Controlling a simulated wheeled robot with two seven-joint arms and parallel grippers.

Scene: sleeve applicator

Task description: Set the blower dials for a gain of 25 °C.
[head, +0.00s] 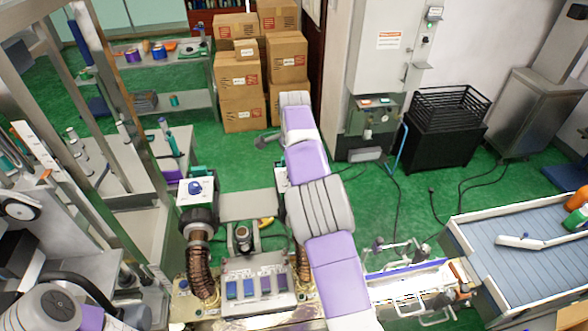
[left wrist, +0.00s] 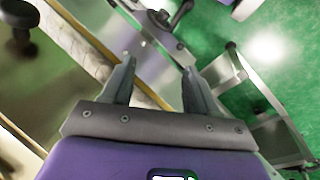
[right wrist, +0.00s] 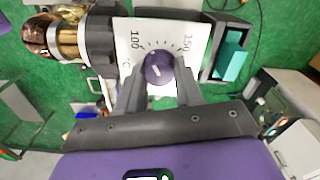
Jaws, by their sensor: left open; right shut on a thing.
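The left blower (head: 198,212) stands upright with a blue dial (head: 195,187) on its white top panel. The right blower (head: 281,178) is mostly hidden behind my right arm in the head view. In the right wrist view, a white dial plate (right wrist: 140,32) carries a scale with 100 at left and 150 at right. My right gripper (right wrist: 158,82) is shut on the dark purple dial knob (right wrist: 157,66) at its centre. The knob's exact setting is unclear. My left gripper (left wrist: 157,80) is open and empty, away from the blowers.
A control box with several blue and purple panels (head: 255,287) sits in front of the blowers. A teal switch (right wrist: 230,60) is beside the gripped dial. A blue-grey tray (head: 510,255) is at right; cardboard boxes (head: 240,75) are stacked behind. A metal frame rises at left.

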